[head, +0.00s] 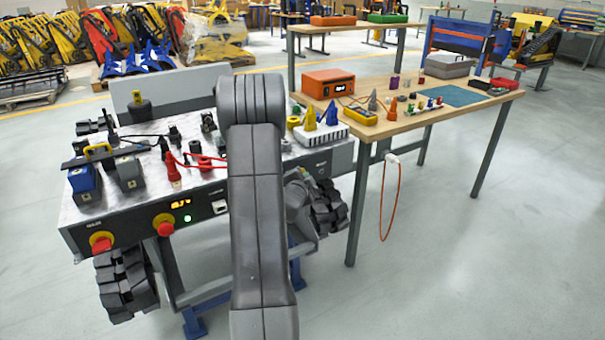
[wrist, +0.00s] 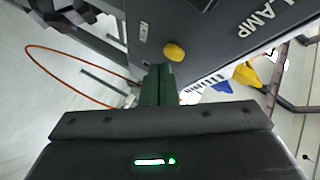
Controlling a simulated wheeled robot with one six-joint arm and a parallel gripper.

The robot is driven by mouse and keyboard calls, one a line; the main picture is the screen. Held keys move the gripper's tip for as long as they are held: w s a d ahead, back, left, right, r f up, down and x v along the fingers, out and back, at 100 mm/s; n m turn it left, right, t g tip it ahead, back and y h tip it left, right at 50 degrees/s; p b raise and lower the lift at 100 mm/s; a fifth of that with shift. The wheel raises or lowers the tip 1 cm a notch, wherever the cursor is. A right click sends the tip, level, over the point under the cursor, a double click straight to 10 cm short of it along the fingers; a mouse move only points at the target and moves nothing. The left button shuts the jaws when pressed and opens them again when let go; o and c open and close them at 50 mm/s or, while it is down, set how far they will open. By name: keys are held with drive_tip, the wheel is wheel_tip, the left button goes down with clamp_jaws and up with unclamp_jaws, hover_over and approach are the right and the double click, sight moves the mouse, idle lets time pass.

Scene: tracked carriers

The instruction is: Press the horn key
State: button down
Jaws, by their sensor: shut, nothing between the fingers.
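In the wrist view, a round yellow key (wrist: 174,52) stands out from the dark front panel (wrist: 205,45) of the carrier. A small label that seems to start with "HO" is beside it, partly hard to read. My gripper (wrist: 160,70) is shut and empty, its dark green fingers pointing at the panel, with the tips just beside and below the yellow key in the picture. I cannot tell whether they touch it. In the head view my arm hides the gripper and the key, and the carrier's front panel (head: 135,235) shows to the left.
A larger label ending in "AMP" is to the right in the wrist view. Red stop knobs (head: 102,241) and a white switch (head: 219,208) sit on the panel. A wooden table (head: 455,110) stands right, with an orange cable (head: 383,215) hanging beside it. The floor in front is clear.

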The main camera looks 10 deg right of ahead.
drive_tip(key=shift+w+a, duration=0.1)
drive_tip(key=shift+w, duration=0.1)
drive_tip(key=shift+w+a, duration=0.15)
drive_tip(key=shift+w, duration=0.25)
idle(0.6)
drive_tip(key=shift+s, duration=0.1)
drive_tip(key=shift+s+d+b, duration=0.3)
drive_tip(key=shift+s+b, duration=0.35)
drive_tip(key=shift+b, duration=0.2)
drive_tip(key=shift+s, duration=0.1)
drive_tip(key=shift+s+d+b, duration=0.3)
drive_tip(key=shift+s+b, duration=0.3)
drive_tip(key=shift+s, duration=0.15)
drive_tip(key=shift+s+d+b, duration=0.25)
drive_tip(key=shift+s+b, duration=0.4)
drive_tip(key=shift+s, duration=0.1)
drive_tip(key=shift+s+d+b, duration=0.3)
drive_tip(key=shift+s+b, duration=0.3)
drive_tip(key=shift+s, duration=0.15)
